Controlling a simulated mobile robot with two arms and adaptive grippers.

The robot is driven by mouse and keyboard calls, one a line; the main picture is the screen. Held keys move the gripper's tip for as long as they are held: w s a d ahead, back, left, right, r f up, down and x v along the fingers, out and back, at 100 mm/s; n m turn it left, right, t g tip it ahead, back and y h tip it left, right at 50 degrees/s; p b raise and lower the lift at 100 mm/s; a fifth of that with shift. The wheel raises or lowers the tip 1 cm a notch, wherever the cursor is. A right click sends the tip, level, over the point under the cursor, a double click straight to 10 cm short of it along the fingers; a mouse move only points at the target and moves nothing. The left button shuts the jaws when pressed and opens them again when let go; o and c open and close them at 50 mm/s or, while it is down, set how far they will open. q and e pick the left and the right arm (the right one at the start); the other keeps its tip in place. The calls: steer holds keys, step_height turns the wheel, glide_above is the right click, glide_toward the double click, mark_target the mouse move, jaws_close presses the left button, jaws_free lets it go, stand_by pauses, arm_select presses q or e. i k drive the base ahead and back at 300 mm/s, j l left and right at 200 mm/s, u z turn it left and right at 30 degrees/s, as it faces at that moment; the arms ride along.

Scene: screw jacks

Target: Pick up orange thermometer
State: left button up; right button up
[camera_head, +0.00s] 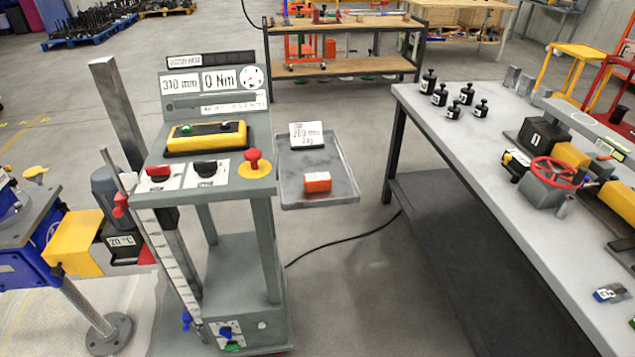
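A small orange box with a pale label (317,182) lies on the grey side tray (345,193) of the machine stand. It looks like the orange thermometer, but its label is too small to read. A white card reading about 200 mm (307,135) stands behind it on the same tray. A black box with a 20 °C label (121,241) sits at the left beside a yellow block. Neither of my grippers is in view.
The machine stand (225,245) has a control panel, knobs and a vertical scale. A grey workbench (480,150) at the right holds black weights and a vise with a red handwheel (558,172). A cable crosses the open floor between them.

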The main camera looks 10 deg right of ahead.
mark_target(315, 183)
steer(key=i+l+u, duration=0.15)
steer(key=l+u, duration=0.15)
steer(key=u, duration=0.2)
steer(key=i+l+u, duration=0.1)
steer(key=l+u, duration=0.35)
steer(key=j, duration=0.1)
